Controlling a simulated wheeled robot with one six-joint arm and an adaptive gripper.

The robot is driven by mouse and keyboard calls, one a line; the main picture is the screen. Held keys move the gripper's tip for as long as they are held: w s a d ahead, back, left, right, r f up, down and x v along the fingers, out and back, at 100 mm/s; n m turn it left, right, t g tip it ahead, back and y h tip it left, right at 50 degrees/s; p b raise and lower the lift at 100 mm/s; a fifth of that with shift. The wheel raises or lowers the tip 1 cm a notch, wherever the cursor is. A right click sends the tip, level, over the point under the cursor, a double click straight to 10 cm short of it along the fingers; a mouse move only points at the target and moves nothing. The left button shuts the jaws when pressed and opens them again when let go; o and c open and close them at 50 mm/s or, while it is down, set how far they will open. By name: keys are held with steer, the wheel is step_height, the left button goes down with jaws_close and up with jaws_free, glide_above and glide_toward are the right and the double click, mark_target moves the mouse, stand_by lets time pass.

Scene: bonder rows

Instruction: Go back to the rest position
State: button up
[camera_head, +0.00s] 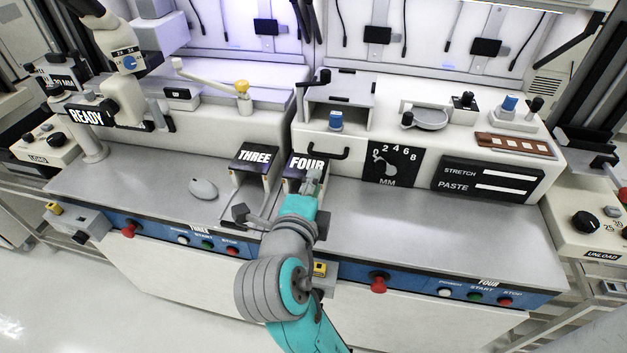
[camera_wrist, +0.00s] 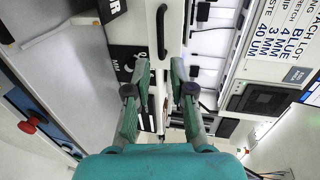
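My gripper (camera_head: 312,182) is in front of the block marked FOUR (camera_head: 306,166), over the steel bench top in the head view. My teal and grey arm reaches up to it from the lower edge. In the wrist view my gripper (camera_wrist: 160,72) has its two green fingers apart, with nothing seen between them but the background. A black bar handle (camera_wrist: 161,32) shows just past the fingertips. I cannot tell whether the gripper touches anything. The block marked THREE (camera_head: 255,158) stands to the left of FOUR.
The steel bench top (camera_head: 440,215) is mostly clear on the right. Red knobs (camera_head: 378,283) stick out from the blue front strip. A microscope (camera_head: 125,60) stands at the left, and a black dial panel (camera_head: 392,165) is to the right.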

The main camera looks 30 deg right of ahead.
stand_by(0.4)
steer(key=s+a+f+n+t+y, duration=0.2)
steer(key=s+f+n+y, duration=0.25)
steer(key=f+n, duration=0.5)
steer(key=s+a+f+n+t+y, duration=0.1)
steer(key=s+f+n+y, duration=0.4)
steer(key=f+n, duration=0.45)
steer(key=s+a+n+y, duration=0.1)
steer(key=s+n, duration=0.7)
steer(key=s, duration=1.5)
steer(key=shift+s+a+f+t, duration=0.25)
steer(key=shift+s+a+t, duration=0.15)
steer(key=shift+a, duration=0.1)
